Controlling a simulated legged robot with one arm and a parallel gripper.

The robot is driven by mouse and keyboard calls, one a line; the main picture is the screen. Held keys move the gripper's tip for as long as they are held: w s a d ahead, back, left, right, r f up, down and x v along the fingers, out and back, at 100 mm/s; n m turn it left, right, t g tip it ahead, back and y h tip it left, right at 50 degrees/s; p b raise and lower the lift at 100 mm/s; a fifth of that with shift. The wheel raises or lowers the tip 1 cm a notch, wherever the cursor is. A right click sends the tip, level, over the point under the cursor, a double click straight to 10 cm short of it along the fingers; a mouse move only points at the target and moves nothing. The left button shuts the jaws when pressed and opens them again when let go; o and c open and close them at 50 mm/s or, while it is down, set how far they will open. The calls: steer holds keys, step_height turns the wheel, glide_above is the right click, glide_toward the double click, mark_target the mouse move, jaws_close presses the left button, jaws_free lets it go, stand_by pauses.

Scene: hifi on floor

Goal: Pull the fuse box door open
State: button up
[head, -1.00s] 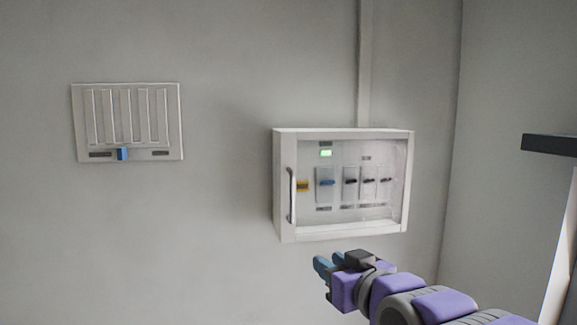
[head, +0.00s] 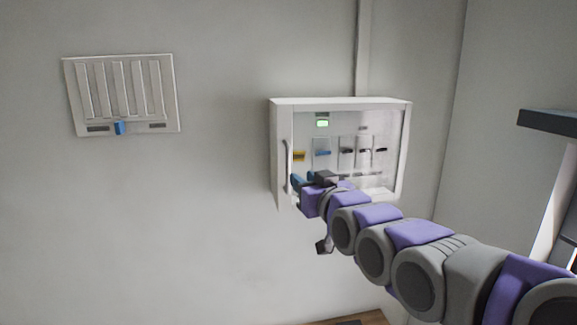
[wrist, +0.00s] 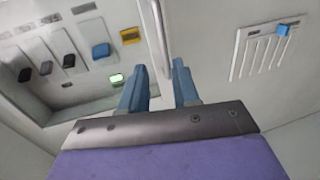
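The fuse box (head: 340,103) is a white wall box, also in the wrist view (wrist: 110,12). Its clear-windowed door (head: 400,150) looks closed. A vertical bar handle (head: 286,160) is on the door's left side. In the wrist view the handle (wrist: 154,40) runs toward the gap between my fingers. My gripper (head: 300,179) is in front of the box's lower left, close to the handle; it also shows in the wrist view (wrist: 159,70). Its two blue fingers are apart with nothing clearly held. Whether they touch the handle cannot be told.
A white slotted wall panel (head: 122,75) with a blue tab (head: 118,127) is to the left, apart from the box. A conduit (head: 362,50) rises above the box. A dark ledge (head: 550,123) is at the right. The wall between panel and box is clear.

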mark_target(289, 170)
steer(key=x, duration=0.2)
steer(key=a+p+x, duration=0.1)
steer(key=x, duration=0.5)
steer(key=shift+s+a+p, duration=0.2)
steer(key=shift+s+p, duration=0.05)
steer(key=shift+p, duration=0.1)
steer(key=shift+w+d, duration=0.2)
steer(key=shift+w, duration=0.05)
steer(key=shift+w+d, duration=0.1)
steer(key=shift+d, duration=0.25)
steer(key=shift+a, duration=0.25)
steer(key=c, duration=0.4)
jaws_close()
